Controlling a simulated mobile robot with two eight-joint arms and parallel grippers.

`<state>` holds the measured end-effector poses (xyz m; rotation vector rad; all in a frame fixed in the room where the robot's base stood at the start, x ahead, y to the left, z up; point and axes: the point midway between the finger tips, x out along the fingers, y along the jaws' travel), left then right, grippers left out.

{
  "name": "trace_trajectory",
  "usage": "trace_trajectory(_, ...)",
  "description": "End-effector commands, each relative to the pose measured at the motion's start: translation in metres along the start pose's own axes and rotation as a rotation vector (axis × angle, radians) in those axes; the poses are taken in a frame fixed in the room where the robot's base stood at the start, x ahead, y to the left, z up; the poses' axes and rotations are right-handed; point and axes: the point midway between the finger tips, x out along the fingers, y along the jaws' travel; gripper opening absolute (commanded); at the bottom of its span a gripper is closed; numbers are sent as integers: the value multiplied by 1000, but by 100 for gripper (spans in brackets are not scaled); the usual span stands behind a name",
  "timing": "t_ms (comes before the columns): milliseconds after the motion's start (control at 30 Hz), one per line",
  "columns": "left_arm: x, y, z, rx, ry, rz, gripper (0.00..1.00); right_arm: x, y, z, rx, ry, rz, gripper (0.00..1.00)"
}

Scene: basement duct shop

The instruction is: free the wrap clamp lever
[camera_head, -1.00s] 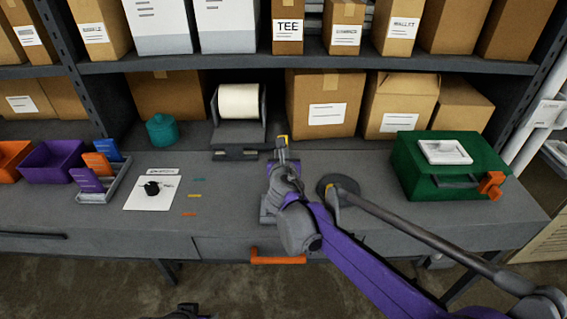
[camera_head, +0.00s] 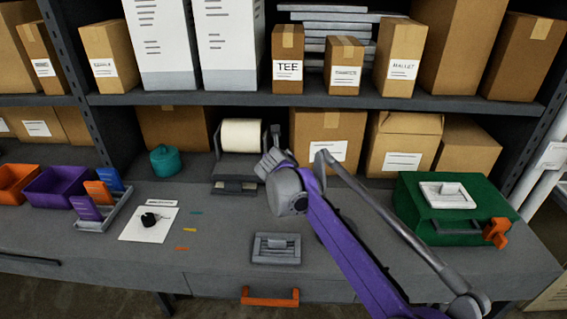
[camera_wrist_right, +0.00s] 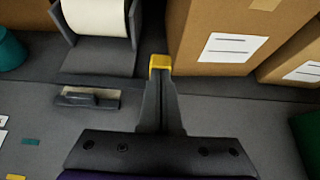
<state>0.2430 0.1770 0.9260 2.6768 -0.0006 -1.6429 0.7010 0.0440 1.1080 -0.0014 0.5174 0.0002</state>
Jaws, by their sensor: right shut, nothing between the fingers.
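A roll of white wrap (camera_head: 241,135) sits in a grey holder at the back of the bench, also in the right wrist view (camera_wrist_right: 96,16). In front of it lies a low dark clamp with a grey lever (camera_head: 235,186), seen closer in the right wrist view (camera_wrist_right: 88,97); I cannot tell if the lever is caught. My right gripper (camera_head: 272,152) is beside the holder, to its right, its fingertips mostly hidden by the wrist. In the right wrist view (camera_wrist_right: 160,66) its yellow-tipped fingers are shut and empty, right of the clamp and apart from it. My left gripper is not in view.
A grey slotted block (camera_head: 276,249) lies near the front edge above an orange drawer handle (camera_head: 270,297). A green case (camera_head: 440,195) stands right, a teal jar (camera_head: 165,161) left. Cardboard boxes (camera_head: 330,140) stand close behind the gripper. The bench between paper and block is mostly clear.

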Motion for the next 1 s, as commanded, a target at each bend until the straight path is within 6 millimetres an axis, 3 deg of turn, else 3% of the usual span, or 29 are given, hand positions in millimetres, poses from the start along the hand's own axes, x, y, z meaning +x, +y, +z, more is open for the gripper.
trace_trajectory(633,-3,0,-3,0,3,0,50,12,-2,8,0,-3,-1,0)
trace_trajectory(1000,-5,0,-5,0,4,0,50,2,2,8,0,-4,-2,0)
